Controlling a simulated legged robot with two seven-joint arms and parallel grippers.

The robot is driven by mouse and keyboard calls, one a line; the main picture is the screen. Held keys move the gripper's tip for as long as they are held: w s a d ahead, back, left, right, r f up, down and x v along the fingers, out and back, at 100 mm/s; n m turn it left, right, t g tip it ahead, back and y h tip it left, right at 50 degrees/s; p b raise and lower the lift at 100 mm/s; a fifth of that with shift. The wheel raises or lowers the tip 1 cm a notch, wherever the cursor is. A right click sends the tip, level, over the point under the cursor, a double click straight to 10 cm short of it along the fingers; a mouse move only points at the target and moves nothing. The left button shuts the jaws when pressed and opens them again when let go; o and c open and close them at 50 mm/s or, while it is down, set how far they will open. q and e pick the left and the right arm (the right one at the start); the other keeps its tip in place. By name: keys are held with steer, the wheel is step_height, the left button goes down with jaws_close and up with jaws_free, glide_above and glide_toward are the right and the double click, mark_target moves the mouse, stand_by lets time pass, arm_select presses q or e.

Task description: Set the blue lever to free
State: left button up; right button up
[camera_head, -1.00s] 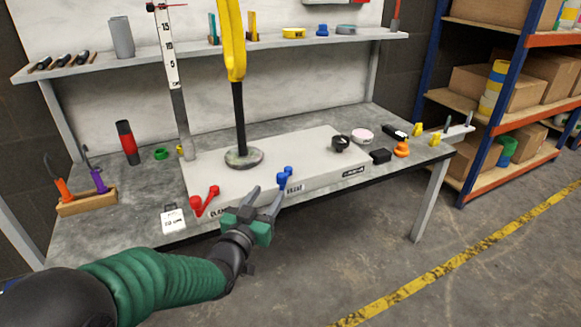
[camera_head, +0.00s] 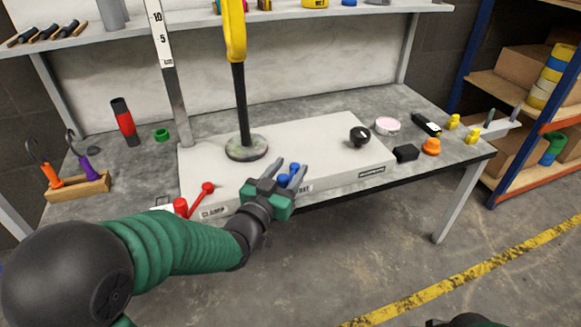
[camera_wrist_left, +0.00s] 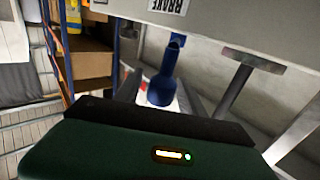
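The blue lever (camera_head: 289,179) is at the front edge of the pale panel box (camera_head: 330,150), beside a partly hidden label. My left gripper (camera_head: 277,172) is at that edge, with its two fingers spread and the blue lever showing between or just behind them; I cannot tell whether they touch it. No "free" mark is legible. My right gripper is not in view.
A red lever (camera_head: 195,198) near a CLAMP label stands left of my gripper. A yellow-topped black post on a round base (camera_head: 246,147) rises behind. A black knob (camera_head: 360,136) is on the box's right. Open floor lies in front of the table.

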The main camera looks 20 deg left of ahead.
arm_select(q)
jaws_close()
stand_by(1.2)
